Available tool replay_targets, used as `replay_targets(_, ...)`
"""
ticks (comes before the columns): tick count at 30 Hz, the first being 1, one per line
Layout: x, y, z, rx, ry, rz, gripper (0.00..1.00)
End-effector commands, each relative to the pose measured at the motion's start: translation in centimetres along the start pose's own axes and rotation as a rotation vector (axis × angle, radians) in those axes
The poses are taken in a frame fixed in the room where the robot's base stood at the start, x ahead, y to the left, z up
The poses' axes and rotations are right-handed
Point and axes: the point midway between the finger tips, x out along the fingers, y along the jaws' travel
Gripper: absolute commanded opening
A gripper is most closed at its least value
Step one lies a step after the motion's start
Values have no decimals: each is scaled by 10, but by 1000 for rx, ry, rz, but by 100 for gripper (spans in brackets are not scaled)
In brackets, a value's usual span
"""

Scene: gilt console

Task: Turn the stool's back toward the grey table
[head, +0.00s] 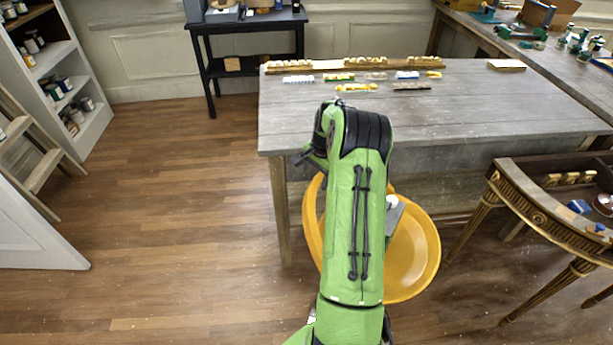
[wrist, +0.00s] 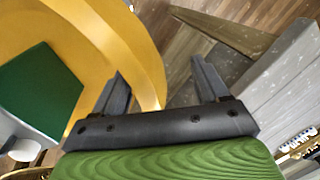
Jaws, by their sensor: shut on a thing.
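The yellow stool (head: 418,258) stands on the floor at the front of the grey table (head: 450,105), largely hidden behind my green arm in the head view. Its curved yellow shell fills the upper left of the wrist view (wrist: 145,62), with a dark green pad (wrist: 40,92) inside. My gripper (wrist: 163,75) is at the shell's rim, with a finger on either side and the yellow edge between them; it is shut on the stool. The head view hides the fingers behind the arm. Which way the stool's back faces is hard to tell there.
A gilt console (head: 540,215) stands close on the right. The grey table's leg (head: 280,205) is just left of the stool. Wooden floor (head: 170,200) is open to the left, before a white shelf (head: 62,75) and stepladder (head: 40,165). A black table (head: 245,22) stands behind.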

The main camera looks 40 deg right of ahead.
Motion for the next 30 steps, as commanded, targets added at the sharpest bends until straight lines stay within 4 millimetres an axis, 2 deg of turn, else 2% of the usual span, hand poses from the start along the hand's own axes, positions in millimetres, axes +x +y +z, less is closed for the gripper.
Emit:
replay_targets(1, -13, -9, 2, -14, 5, -20, 59)
replay_targets(6, -29, -10, 0, -13, 9, -21, 59)
replay_targets(30, -91, -2, -3, -3, 5, -8, 59)
